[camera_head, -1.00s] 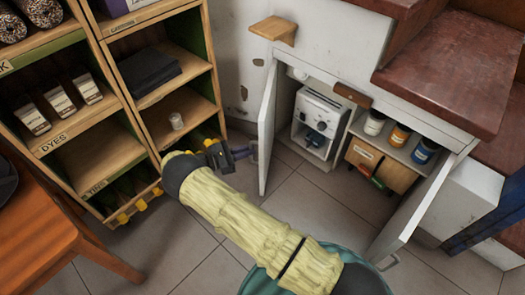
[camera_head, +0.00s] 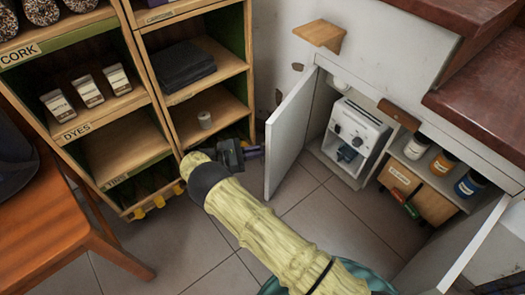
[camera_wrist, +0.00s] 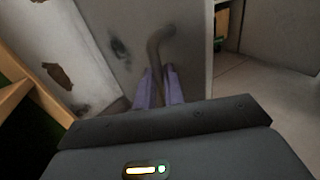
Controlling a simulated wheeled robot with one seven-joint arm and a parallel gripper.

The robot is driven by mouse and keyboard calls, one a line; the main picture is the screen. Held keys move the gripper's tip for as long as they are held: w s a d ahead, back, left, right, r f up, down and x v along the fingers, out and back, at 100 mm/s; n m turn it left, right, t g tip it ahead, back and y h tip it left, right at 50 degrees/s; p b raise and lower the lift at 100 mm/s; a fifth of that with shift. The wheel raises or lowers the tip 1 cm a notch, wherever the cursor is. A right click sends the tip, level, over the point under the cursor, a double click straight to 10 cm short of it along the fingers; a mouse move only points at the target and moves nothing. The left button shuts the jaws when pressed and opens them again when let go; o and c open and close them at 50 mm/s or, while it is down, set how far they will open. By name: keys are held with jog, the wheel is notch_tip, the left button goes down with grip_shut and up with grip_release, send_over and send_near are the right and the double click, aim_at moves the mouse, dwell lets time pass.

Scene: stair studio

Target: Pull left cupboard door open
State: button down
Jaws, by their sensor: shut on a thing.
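The left cupboard door (camera_head: 290,132) is white and stands swung open, out from the cupboard front under the stairs. My gripper (camera_head: 257,152) is at the outer face of this door, beside its free edge. In the wrist view the purple fingers (camera_wrist: 166,88) are shut on the door's grey bent handle (camera_wrist: 160,45), with the scuffed door face (camera_wrist: 125,35) behind it. The handle is too small to make out in the head view. The right cupboard door (camera_head: 450,245) also stands open.
Inside the cupboard are a white machine (camera_head: 355,135), several jars (camera_head: 443,163) and a wooden box (camera_head: 405,180). A wooden shelf unit (camera_head: 165,130) stands close left of my gripper. An orange wooden table (camera_head: 70,215) is at lower left. Tiled floor (camera_head: 310,215) is clear between the doors.

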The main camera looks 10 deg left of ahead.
jog(key=shift+w+d+r, duration=0.1)
jog(key=shift+w+d, duration=0.2)
jog(key=shift+w, duration=0.1)
jog(key=c, duration=1.6)
grip_release()
jog(key=shift+d, duration=0.1)
jog(key=shift+o, duration=0.5)
jog(key=shift+s, duration=0.15)
